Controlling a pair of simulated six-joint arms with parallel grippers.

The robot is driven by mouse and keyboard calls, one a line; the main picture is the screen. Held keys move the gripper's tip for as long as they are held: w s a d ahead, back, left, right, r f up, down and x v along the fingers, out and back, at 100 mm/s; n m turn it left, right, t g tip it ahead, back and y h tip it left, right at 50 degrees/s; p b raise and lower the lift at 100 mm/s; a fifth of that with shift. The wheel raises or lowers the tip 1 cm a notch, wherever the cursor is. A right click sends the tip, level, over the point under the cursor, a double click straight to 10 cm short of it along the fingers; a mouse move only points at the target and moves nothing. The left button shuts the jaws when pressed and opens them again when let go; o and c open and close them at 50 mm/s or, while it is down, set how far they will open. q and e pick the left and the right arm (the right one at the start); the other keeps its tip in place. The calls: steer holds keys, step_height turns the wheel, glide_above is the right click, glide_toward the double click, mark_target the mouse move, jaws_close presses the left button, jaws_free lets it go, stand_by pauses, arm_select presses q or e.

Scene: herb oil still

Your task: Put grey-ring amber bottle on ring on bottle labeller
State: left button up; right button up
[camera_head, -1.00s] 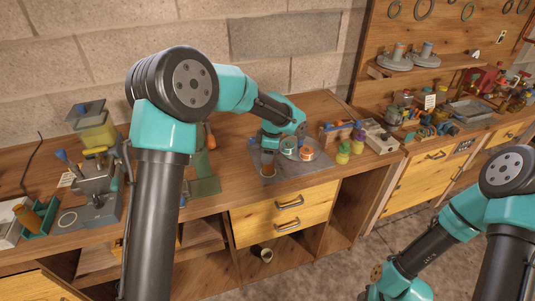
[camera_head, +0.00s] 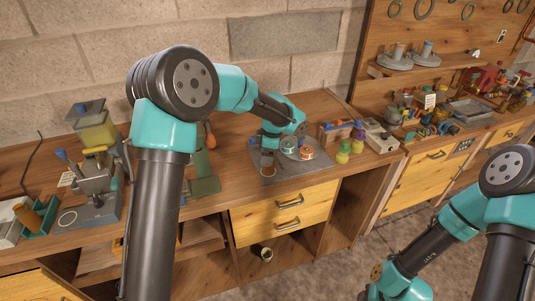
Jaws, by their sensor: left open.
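The bottle labeller (camera_head: 288,173) appears to be the grey plate on the bench that carries a teal-edged reel and an orange reel (camera_head: 307,152). A small amber-brown bottle (camera_head: 267,171) stands upright at its left side, directly below my left gripper (camera_head: 268,156). The gripper points down around or just above the bottle top, and its jaws are open. The bottle's grey ring and the ring beneath it are hidden or too small to make out. My right arm is at the lower right; its gripper fingers are out of view.
Drawers (camera_head: 285,207) are below the bench. The bench front between machine and labeller is partly clear.

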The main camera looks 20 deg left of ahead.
arm_select(q)
step_height(320, 180, up, 12)
steer(key=d, duration=0.1)
steer(key=shift+w+d, duration=0.2)
steer(key=shift+d, duration=0.2)
